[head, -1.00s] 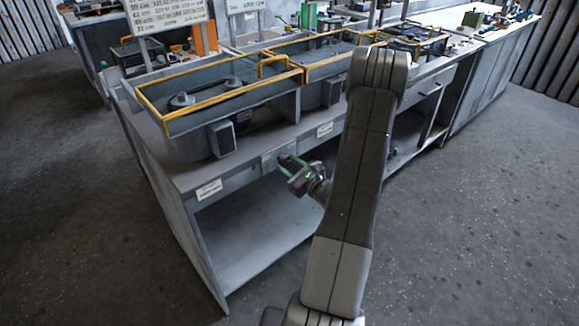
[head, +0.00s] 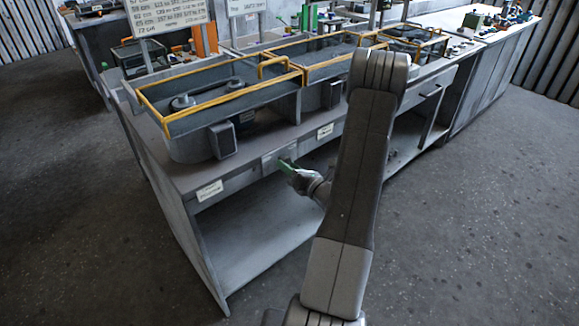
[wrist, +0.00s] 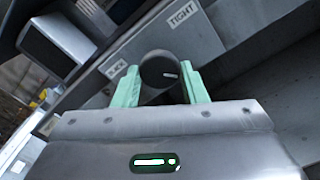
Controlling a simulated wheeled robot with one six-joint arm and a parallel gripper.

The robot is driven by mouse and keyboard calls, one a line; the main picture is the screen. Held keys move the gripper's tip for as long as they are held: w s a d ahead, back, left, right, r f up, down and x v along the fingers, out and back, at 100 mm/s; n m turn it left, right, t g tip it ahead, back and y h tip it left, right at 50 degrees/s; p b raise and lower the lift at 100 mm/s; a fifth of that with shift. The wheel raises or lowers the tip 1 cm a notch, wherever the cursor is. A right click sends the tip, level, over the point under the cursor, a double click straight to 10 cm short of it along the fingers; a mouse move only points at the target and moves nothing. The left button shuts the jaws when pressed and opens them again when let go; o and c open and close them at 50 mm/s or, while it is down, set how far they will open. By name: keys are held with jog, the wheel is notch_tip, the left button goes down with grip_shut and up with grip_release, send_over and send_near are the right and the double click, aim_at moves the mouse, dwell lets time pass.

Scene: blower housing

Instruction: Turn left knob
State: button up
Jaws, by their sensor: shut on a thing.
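The knob (wrist: 158,68) is a dark round piece between two labels on the front panel, seen in the wrist view. My gripper (wrist: 160,78) has its pale green fingers on both sides of it and is shut on it. In the head view my gripper (head: 286,163) is at the front face of the bench, below the left housing (head: 190,147). The knob is hidden there by the gripper. One label (wrist: 183,14) reads TIGHT; the other (wrist: 117,69) is too blurred to read surely. The knob's pointer angle is unclear.
The left housing carries a yellow-railed tray (head: 215,102) with two round parts in it. A dark box (head: 222,140) sticks out of its front. More railed units stand to the right along the bench (head: 150,160). Open shelf space lies below the gripper; the floor in front is clear.

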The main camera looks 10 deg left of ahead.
jog(key=shift+m, duration=0.6)
jog(key=o, duration=1)
jog(key=shift+c, duration=0.2)
jog(key=b+v, duration=0.1)
jog(key=v, duration=1.3)
jog(key=shift+w+a, duration=0.1)
jog(key=shift+a, duration=0.1)
jog(key=p+x, duration=0.1)
jog(key=x, duration=1.2)
jog(key=shift+w+a, duration=0.2)
